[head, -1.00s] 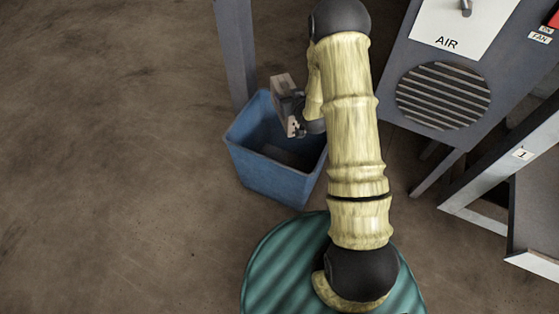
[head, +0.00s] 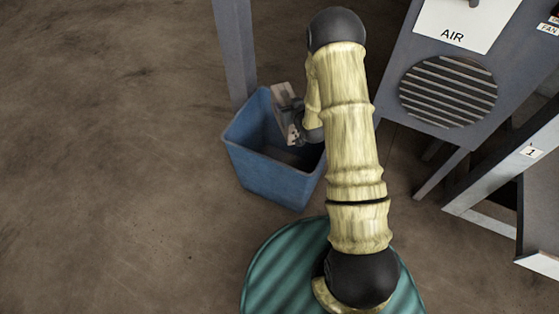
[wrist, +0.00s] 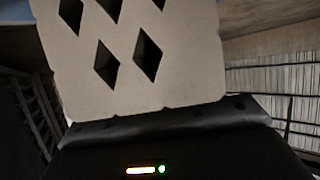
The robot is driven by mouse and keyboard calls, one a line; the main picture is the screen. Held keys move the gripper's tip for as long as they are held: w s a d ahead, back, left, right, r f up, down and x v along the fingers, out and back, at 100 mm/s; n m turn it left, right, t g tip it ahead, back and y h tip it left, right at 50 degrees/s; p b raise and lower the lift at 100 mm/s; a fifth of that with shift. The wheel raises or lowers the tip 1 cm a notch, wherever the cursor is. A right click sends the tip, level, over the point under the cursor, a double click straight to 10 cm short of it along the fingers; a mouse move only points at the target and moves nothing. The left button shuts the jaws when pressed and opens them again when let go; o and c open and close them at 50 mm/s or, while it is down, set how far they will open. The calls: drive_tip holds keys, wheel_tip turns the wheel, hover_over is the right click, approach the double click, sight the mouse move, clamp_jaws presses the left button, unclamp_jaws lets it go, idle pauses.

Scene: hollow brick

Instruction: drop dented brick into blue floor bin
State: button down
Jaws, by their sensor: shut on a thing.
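The blue floor bin (head: 270,178) stands on the floor in the head view, left of my arm. My gripper (head: 294,122) is over the bin's opening and shut on a brick (head: 284,97). The brick is pale grey-brown and its upper part rises above the bin's rim. In the wrist view the brick (wrist: 140,60) fills the upper middle, with several diamond-shaped holes through its face. Its lower edge meets the dark gripper (wrist: 165,120). No clear dent shows on the visible face. My arm hides the right part of the bin.
A grey post (head: 236,50) stands right behind the bin. A grey machine with a round vent (head: 448,91) and an AIR plate stands to the right. A grey frame marked 1 (head: 531,151) is at the far right. The floor on the left is clear.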

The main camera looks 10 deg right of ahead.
drive_tip(key=shift+f, duration=0.1)
drive_tip(key=shift+c, duration=1.6)
unclamp_jaws()
drive_tip(key=shift+o, duration=0.4)
drive_tip(key=shift+f, duration=0.15)
drive_tip(key=p+v, duration=1)
drive_tip(key=v, duration=0.7)
drive_tip(key=shift+s, duration=0.15)
